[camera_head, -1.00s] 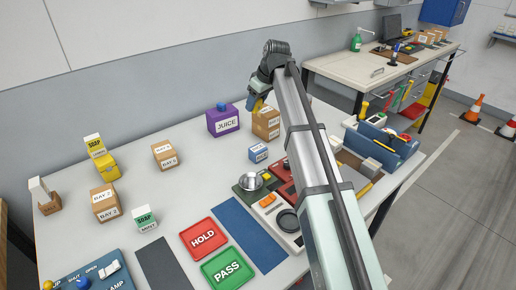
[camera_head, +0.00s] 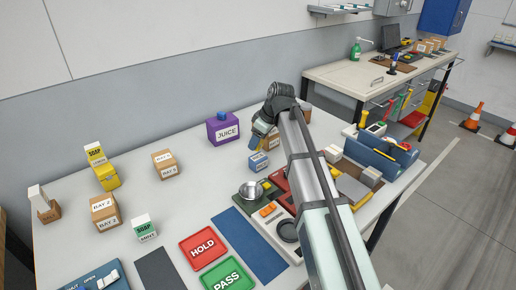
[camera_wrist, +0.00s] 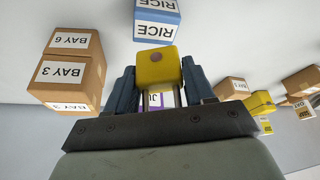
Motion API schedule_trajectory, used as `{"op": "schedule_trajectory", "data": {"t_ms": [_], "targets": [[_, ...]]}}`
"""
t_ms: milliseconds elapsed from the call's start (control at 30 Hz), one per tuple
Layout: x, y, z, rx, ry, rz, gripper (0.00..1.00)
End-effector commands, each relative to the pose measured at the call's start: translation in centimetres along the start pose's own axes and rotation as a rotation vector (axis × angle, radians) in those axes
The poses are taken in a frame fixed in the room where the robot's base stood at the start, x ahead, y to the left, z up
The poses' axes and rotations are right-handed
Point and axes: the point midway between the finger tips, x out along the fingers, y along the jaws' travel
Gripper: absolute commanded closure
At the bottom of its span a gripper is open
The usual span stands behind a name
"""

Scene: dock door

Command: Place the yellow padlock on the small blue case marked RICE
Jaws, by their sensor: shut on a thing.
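The yellow padlock (camera_wrist: 158,68) is between the two blue fingers of my gripper (camera_wrist: 160,88) in the wrist view, and the gripper is shut on it. A purple and white patch shows below it between the fingers. The small blue case marked RICE (camera_wrist: 157,28) is just beyond the padlock in that view, its label upside down. In the head view my gripper (camera_head: 256,142) is just above and close to the blue case (camera_head: 258,161) on the bench. The padlock is mostly hidden there, and I cannot tell whether it touches the case.
The purple JUICE box (camera_head: 222,128) stands to the left of my gripper. The BAY 3 and BAY 6 cardboard box (camera_wrist: 74,70) is close by in the wrist view.

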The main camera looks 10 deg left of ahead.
Motion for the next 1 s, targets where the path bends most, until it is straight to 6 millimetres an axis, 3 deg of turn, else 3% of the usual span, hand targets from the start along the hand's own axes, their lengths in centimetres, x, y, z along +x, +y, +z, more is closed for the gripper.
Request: {"op": "schedule_trajectory", "data": {"t_ms": [333, 767, 800, 1000], "targets": [[3.2, -0.1, 1.4, 0.0, -0.001, -0.001, 0.8], [3.6, 0.0, 1.5, 0.0, 0.0, 0.0, 0.8], [3.6, 0.0, 1.5, 0.0, 0.0, 0.0, 0.43], [3.6, 0.0, 1.5, 0.0, 0.0, 0.0, 0.24]]}}
